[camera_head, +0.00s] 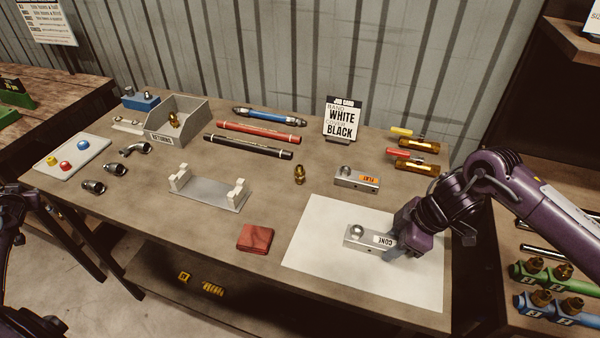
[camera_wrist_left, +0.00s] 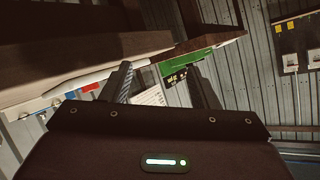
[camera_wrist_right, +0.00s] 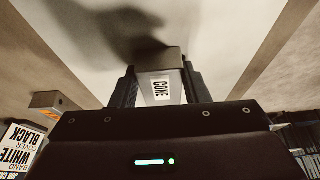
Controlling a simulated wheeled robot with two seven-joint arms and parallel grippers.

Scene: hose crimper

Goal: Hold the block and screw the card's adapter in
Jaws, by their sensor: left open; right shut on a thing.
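The job card (camera_head: 341,118) stands at the back and reads band white, cover black. My right gripper (camera_head: 396,241) is shut on the grey block labelled CONE (camera_head: 360,236), which is on the white mat (camera_head: 318,224); the right wrist view shows the block (camera_wrist_right: 160,75) between the fingers. A round socket shows on the block's free end. A second block, labelled FLAT (camera_head: 350,178), lies behind the mat. A brass adapter (camera_head: 299,175) stands left of the FLAT block. My left gripper (camera_wrist_left: 163,85) is open and empty, away from the table's objects.
A grey RETURNS bin (camera_head: 162,139) holds a brass piece. Red (camera_head: 258,132), black and blue hoses lie at the back. A grey cradle (camera_head: 212,193) and a folded red cloth (camera_head: 255,238) are left of the mat. Metal fittings (camera_head: 94,187) lie at the left.

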